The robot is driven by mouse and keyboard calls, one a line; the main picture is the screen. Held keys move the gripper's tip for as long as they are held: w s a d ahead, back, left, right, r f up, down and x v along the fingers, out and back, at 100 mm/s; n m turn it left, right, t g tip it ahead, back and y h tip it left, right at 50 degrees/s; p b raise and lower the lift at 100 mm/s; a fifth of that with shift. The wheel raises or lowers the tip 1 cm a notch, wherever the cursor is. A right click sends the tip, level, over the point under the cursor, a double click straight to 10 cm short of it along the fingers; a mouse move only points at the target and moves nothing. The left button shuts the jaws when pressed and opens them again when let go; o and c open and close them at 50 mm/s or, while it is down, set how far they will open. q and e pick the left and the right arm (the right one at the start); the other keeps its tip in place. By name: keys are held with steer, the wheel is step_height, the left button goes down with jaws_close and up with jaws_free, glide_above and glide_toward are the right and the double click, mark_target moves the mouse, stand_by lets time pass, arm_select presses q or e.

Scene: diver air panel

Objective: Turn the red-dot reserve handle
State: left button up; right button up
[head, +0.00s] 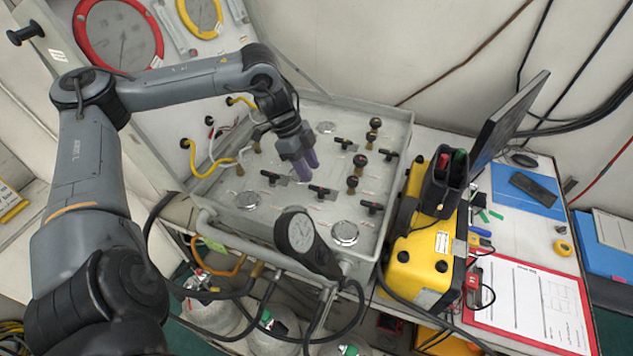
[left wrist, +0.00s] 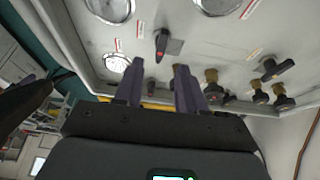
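The light grey air panel (head: 285,215) carries several black lever handles. One black handle (head: 321,191) lies just below my left gripper (head: 305,166), and others sit to its left and right. Which handle in the head view bears the red dot is too small to tell.
Brass-stemmed knobs (head: 359,161) stand on the panel's right half. A yellow case (head: 428,255) stands close on the right. Hoses (head: 205,172) run along the left side.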

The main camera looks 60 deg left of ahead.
mark_target(319, 188)
arm_select(q)
steer(key=shift+x, duration=2.9)
steer(key=shift+c, duration=0.3)
jaws_close()
